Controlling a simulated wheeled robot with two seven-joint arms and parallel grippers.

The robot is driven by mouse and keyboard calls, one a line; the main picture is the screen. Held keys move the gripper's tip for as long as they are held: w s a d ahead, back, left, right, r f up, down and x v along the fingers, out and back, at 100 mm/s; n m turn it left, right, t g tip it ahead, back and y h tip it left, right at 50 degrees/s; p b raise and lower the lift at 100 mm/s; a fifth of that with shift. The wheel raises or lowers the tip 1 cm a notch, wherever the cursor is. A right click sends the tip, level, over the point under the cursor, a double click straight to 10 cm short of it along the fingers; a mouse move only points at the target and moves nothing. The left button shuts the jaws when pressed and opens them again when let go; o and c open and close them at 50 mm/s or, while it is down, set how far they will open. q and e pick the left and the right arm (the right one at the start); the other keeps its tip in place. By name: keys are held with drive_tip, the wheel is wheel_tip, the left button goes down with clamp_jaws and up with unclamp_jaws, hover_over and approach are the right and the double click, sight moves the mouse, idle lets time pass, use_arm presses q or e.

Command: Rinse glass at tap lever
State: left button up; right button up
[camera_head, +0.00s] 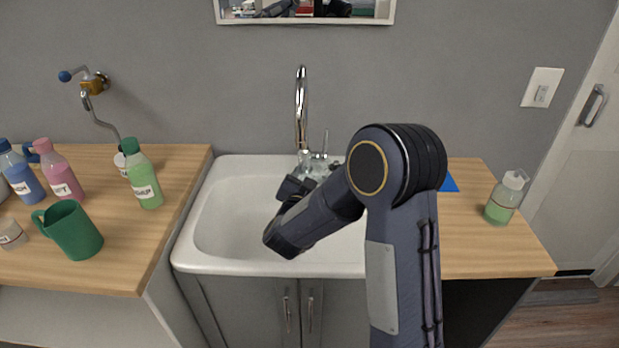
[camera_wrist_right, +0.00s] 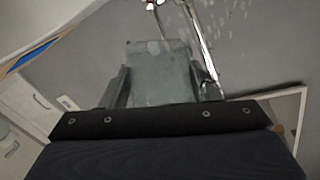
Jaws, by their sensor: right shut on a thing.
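A chrome tap (camera_head: 301,105) with a tall curved spout rises behind the white sink (camera_head: 228,215). Its thin lever (camera_head: 325,142) stands upright to the right of the spout. My right gripper (camera_head: 307,183) is over the back of the basin, below the spout, partly hidden by my arm. In the right wrist view, the gripper (camera_wrist_right: 162,90) is shut on a clear greyish glass (camera_wrist_right: 160,75), one finger on each side. The chrome tap (camera_wrist_right: 196,35) shows just beyond it. Pale specks like water drops show around the glass and tap. My left gripper is out of view.
A green mug (camera_head: 72,230), several labelled bottles and a green soap bottle (camera_head: 143,178) stand on the left counter. A soap dispenser (camera_head: 505,198) stands on the right counter. A wall-mounted pipe fitting (camera_head: 94,82) is at upper left. The basin's left side is clear.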

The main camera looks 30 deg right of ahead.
drive_tip(key=shift+d, duration=0.25)
drive_tip(key=shift+a, duration=0.15)
drive_tip(key=shift+a, duration=0.45)
drive_tip(key=shift+d, duration=0.2)
drive_tip(key=shift+d+b, duration=0.35)
drive_tip(key=shift+d, duration=0.05)
drive_tip(key=shift+s, duration=0.1)
drive_tip(key=s+b, duration=0.1)
drive_tip(key=s, duration=0.6)
drive_tip(key=shift+s+d, duration=0.2)
drive_tip(key=shift+s, duration=0.2)
idle(1.0)
drive_tip(key=shift+r, duration=0.1)
